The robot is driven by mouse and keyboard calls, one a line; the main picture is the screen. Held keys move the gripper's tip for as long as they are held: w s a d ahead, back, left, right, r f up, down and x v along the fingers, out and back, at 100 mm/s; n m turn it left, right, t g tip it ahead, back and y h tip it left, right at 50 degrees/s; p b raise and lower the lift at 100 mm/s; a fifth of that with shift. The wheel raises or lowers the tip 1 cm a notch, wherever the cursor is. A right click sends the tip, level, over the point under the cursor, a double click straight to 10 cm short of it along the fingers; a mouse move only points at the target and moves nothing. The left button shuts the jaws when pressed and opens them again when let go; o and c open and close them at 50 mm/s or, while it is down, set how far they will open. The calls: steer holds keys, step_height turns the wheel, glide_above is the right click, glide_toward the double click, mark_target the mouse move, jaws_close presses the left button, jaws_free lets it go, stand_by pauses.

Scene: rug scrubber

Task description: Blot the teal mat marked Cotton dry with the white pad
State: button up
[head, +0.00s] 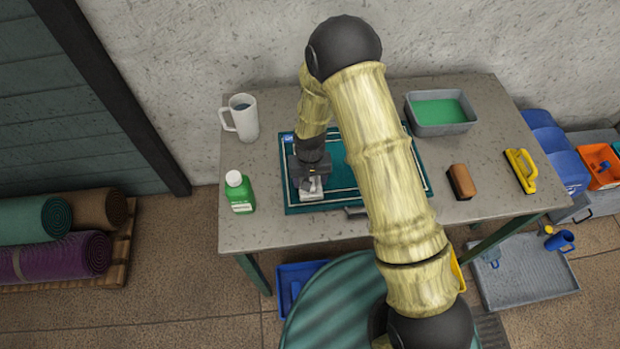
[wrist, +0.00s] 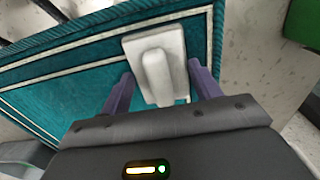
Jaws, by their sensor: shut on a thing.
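The teal mat (head: 337,178) with pale border lines lies on the grey table, partly hidden behind my arm; it also fills much of the wrist view (wrist: 60,90). A blue label (head: 287,138) shows at its far left corner, too small to read. The white pad (head: 312,194) is at the mat's near left part, over the border line. In the wrist view the pad (wrist: 138,45) has a raised white grip between my fingers. My gripper (head: 310,177) is shut on the pad's grip. I cannot tell whether the pad's underside presses on the mat.
A green bottle (head: 240,192) stands close left of the mat, and a white jug (head: 242,117) behind it. To the right are a grey tub of green liquid (head: 440,112), a brown brush (head: 461,182) and a yellow-handled tool (head: 521,171). The table's front edge is near the mat.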

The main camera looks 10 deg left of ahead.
stand_by(0.3)
steer(key=shift+r+p, duration=1.5)
steer(key=shift+r, duration=0.75)
steer(key=shift+d, duration=0.1)
steer(key=shift+w+d, duration=0.2)
steer(key=shift+d, duration=0.1)
steer(key=w+d+r+b, duration=0.1)
steer(key=w+d+b, duration=0.2)
steer(key=d, duration=1)
steer(key=shift+r+b, duration=0.25)
steer(key=shift+b, duration=0.2)
steer(key=shift+w, duration=0.1)
